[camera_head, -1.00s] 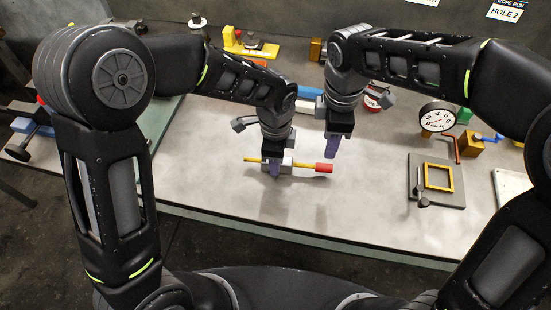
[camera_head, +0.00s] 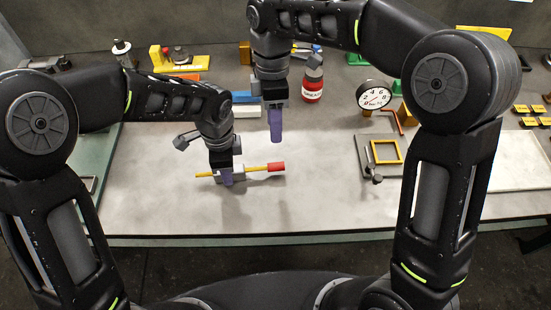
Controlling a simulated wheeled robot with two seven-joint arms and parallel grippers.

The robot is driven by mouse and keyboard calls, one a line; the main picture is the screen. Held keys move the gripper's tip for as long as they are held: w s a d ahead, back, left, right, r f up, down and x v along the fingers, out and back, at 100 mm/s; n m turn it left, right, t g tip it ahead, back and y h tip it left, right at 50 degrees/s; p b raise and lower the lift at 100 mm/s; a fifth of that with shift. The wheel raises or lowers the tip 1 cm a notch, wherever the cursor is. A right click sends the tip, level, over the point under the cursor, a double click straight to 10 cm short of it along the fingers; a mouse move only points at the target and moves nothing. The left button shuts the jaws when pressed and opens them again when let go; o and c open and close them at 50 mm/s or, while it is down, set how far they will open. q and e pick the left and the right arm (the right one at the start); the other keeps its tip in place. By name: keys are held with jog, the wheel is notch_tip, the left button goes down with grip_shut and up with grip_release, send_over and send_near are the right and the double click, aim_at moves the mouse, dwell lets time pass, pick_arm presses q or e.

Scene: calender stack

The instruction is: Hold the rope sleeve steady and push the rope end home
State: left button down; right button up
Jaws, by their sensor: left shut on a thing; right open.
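A pale grey sleeve (camera_head: 238,170) lies low over the table in the middle left of the head view. A yellow rope (camera_head: 257,168) shows on both sides of it, and a red end piece (camera_head: 276,167) sits on the rope's right end. My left gripper (camera_head: 227,178) is shut on the sleeve from above; its fingers hide part of the sleeve. My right gripper (camera_head: 275,137) is open and empty, apart from the rope, above and behind the red end piece in the picture. The gap between its fingers is hard to see from here.
A red jar (camera_head: 313,85) and a round dial gauge (camera_head: 374,95) stand farther back. A dark plate with a yellow frame (camera_head: 386,151) lies to the right. Blue and white blocks (camera_head: 247,111) lie behind the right gripper. The table front is clear.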

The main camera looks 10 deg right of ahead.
aim_at(276, 163)
jog(key=f, duration=0.4)
jog(key=s+f, duration=0.1)
jog(key=f, duration=0.3)
jog(key=s+f, duration=0.1)
jog(key=f, duration=0.2)
jog(key=shift+s+f, duration=0.15)
jog(key=shift+f, duration=0.25)
jog(key=shift+c, duration=0.4)
grip_shut()
dwell(0.5)
